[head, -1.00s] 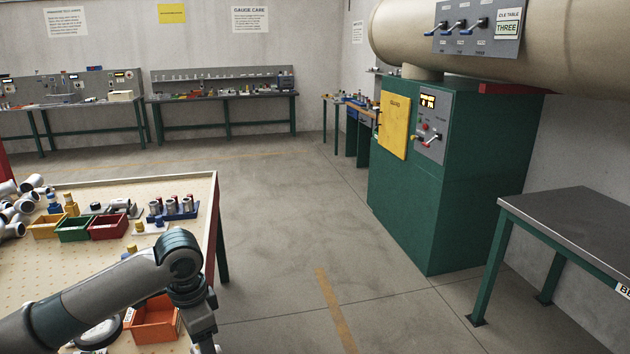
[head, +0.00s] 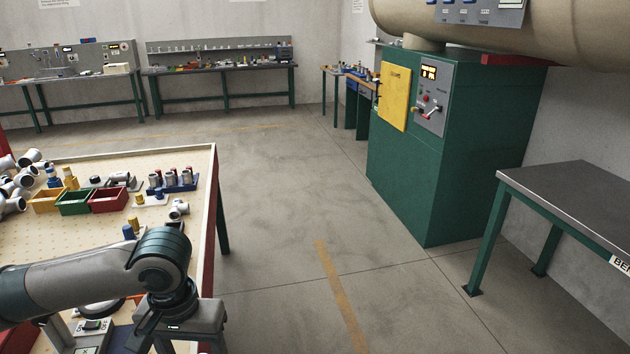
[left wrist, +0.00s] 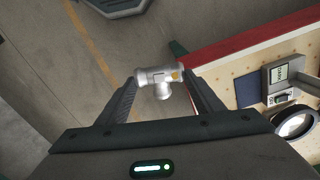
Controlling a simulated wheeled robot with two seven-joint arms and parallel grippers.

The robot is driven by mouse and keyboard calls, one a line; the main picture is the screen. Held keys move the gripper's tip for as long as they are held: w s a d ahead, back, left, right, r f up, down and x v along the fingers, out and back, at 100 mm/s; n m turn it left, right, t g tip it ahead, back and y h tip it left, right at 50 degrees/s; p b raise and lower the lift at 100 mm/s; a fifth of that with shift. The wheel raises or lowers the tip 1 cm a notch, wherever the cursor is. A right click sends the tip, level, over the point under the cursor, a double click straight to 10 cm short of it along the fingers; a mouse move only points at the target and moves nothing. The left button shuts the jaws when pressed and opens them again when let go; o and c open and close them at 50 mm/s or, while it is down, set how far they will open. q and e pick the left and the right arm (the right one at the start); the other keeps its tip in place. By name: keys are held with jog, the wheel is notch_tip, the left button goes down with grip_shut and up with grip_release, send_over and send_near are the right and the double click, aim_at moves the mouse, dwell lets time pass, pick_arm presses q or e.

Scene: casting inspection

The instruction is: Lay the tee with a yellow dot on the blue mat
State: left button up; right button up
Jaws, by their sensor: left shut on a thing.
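A grey-white tee (left wrist: 158,77) with a yellow dot on its right end is between the fingertips of my left gripper (left wrist: 163,90) in the left wrist view. The gripper is shut on it, and the floor and the table's edge show behind it. In the head view my left gripper body (head: 176,322) is at the bottom; its fingertips and the tee are out of the frame. A blue flat patch (head: 119,341), perhaps the blue mat, shows at the bottom beside the gripper, mostly hidden by my arm. My right gripper is not in view.
The pegboard table (head: 95,166) holds yellow, green and red bins (head: 108,200), a blue rack (head: 178,186) and a pile of tees (head: 14,185). Another tee (head: 178,210) lies near its right edge. A green cabinet (head: 410,175) and grey bench (head: 575,195) stand right; floor between is clear.

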pick_arm(q)
jog(key=shift+s, duration=0.15)
jog(key=s+f, duration=0.4)
jog(key=f, duration=1.1)
jog(key=shift+a, duration=0.1)
